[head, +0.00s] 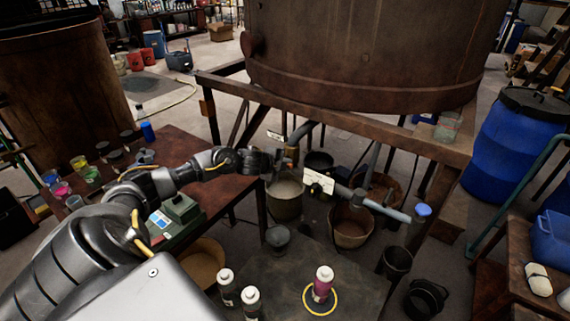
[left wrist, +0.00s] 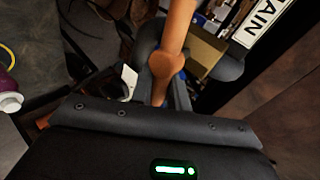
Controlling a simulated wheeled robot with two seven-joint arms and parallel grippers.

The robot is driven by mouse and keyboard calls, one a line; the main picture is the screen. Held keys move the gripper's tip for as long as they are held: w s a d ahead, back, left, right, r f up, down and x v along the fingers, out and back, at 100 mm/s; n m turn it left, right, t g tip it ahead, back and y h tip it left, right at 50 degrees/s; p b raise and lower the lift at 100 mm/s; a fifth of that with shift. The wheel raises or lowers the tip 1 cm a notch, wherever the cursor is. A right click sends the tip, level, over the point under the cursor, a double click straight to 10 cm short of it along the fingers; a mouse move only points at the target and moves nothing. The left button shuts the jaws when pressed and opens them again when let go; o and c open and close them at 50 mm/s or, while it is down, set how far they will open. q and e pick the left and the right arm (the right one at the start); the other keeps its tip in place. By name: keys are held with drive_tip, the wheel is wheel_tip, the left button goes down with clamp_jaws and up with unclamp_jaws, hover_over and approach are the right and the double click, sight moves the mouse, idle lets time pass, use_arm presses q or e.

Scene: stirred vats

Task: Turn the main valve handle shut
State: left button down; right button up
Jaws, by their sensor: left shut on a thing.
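The main valve handle is an orange bar with a rounded knob-like bulge (left wrist: 166,64) in the left wrist view. It runs up out of the top of that picture. My left gripper (left wrist: 165,78) is shut on it, with the dark fingers on either side of the bar. In the head view my left gripper (head: 274,161) is at the pipework under the big rusty vat (head: 365,50), and it hides most of the handle. A white sign (left wrist: 268,20) beside the handle shows the letters "AIN", the rest cut off. My right gripper is in neither view.
A grey pipe (head: 375,203) with a white label (head: 319,182) runs right of my gripper. Buckets (head: 350,226) stand below. A rusty frame beam (head: 335,120) crosses above. Paint jars and a green device (head: 175,220) sit on the left table. Bottles (head: 322,283) stand in front.

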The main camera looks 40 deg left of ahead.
use_arm(q)
drive_tip(key=shift+f+m+y, duration=0.25)
drive_tip(key=shift+m+y, duration=0.35)
idle(0.3)
drive_tip(key=c, duration=1.4)
unclamp_jaws()
drive_tip(key=b+v, duration=0.1)
drive_tip(key=v, duration=0.9)
drive_tip(key=shift+s+d+r, duration=0.15)
drive_tip(key=shift+s+r, duration=0.1)
